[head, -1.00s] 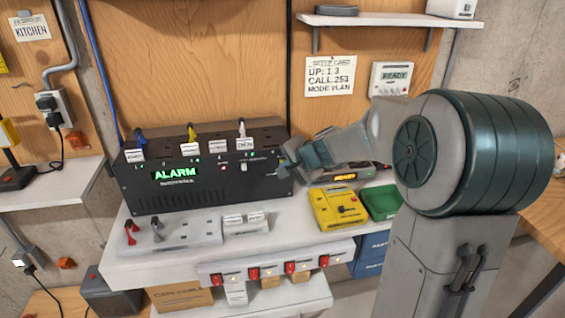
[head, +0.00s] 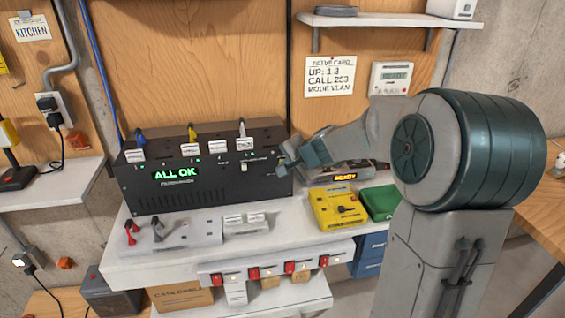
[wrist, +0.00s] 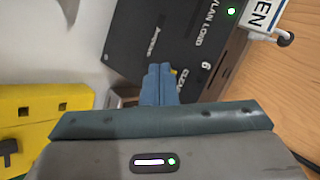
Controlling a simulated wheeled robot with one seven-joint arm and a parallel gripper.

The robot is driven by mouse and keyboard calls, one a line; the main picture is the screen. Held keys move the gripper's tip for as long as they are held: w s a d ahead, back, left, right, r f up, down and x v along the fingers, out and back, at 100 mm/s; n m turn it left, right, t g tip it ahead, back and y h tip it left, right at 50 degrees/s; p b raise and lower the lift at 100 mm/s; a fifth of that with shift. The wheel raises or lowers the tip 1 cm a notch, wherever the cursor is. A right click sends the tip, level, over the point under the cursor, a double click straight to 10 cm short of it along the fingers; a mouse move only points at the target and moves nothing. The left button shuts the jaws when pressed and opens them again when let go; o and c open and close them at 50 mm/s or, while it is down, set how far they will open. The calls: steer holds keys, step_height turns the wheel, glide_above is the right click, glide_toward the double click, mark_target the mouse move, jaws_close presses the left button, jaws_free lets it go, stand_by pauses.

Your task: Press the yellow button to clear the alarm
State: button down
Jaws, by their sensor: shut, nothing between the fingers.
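The black unit (head: 215,190) on the bench has a green display (head: 177,173) that reads ALL OK. My gripper (head: 284,162) is at the right end of its front face, with fingers shut and empty. In the wrist view, the blue fingertips (wrist: 158,82) are close to the unit's face, beside lettering that starts CLEA. A small yellow bit (wrist: 174,72), apparently the yellow button, shows at the edge of the fingertips. The rest of it is hidden behind them. I cannot tell if they touch. In the head view the button is hidden.
Plugs with white tags stand along the unit's top. A yellow box (head: 338,208) and green tray (head: 382,202) lie on the bench right of the unit. Red switches (head: 254,273) line the bench front.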

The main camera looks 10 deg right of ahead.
steer(key=shift+s, duration=0.1)
steer(key=shift+s+b, duration=0.65)
steer(key=shift+b, duration=0.05)
steer(key=s+b, duration=0.3)
steer(key=s, duration=0.2)
stand_by(0.4)
stand_by(0.5)
